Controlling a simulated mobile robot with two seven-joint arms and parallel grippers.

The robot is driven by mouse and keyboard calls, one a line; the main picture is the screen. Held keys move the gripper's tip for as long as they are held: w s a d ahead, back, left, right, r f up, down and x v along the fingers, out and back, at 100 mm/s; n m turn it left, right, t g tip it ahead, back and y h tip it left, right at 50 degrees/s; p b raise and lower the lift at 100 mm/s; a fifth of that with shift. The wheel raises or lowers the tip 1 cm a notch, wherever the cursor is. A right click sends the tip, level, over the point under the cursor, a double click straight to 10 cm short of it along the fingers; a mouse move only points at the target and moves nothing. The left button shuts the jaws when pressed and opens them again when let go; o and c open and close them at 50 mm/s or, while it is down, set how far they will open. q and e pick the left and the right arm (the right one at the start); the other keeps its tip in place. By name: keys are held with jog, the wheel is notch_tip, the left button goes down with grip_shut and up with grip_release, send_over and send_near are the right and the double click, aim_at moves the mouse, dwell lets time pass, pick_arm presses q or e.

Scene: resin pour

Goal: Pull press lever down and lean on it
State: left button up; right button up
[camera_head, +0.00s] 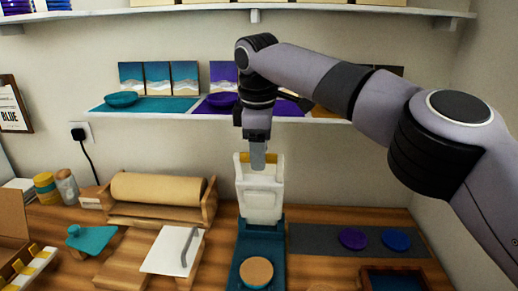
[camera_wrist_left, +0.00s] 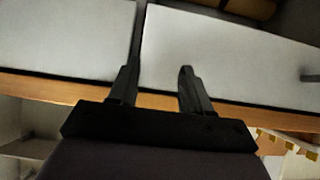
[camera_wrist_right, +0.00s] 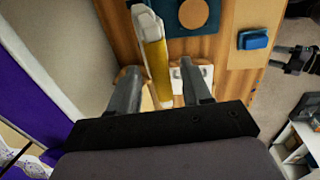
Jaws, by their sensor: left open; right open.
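The press (camera_head: 263,203) stands on the workbench, with a pale body and a teal base (camera_head: 240,262). A yellow bar (camera_head: 243,157) crosses its top and appears to be the lever's grip. In the right wrist view this yellow bar (camera_wrist_right: 157,68) lies between the fingers of my right gripper (camera_wrist_right: 161,72), which is open. In the head view my right gripper (camera_head: 258,158) points down at the press top and hides part of the bar. Whether the fingers touch the bar is unclear. My left gripper (camera_wrist_left: 157,72) is open and empty, outside the head view.
A round wooden disc (camera_head: 256,272) lies on the press base. A paper roll (camera_head: 158,188) and a white board (camera_head: 173,250) are to the left. A grey mat (camera_head: 312,240) with purple and blue discs is to the right. A shelf (camera_head: 175,116) runs behind the arm.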

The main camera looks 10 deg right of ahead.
grip_shut()
jog(key=s+a+f+t+b, duration=0.2)
jog(key=s+f+b, duration=0.7)
jog(key=s, duration=0.5)
jog(key=shift+s+a+f+t, duration=0.2)
jog(key=shift+a+f+t, duration=0.25)
jog(key=shift+f, duration=0.55)
dwell(0.4)
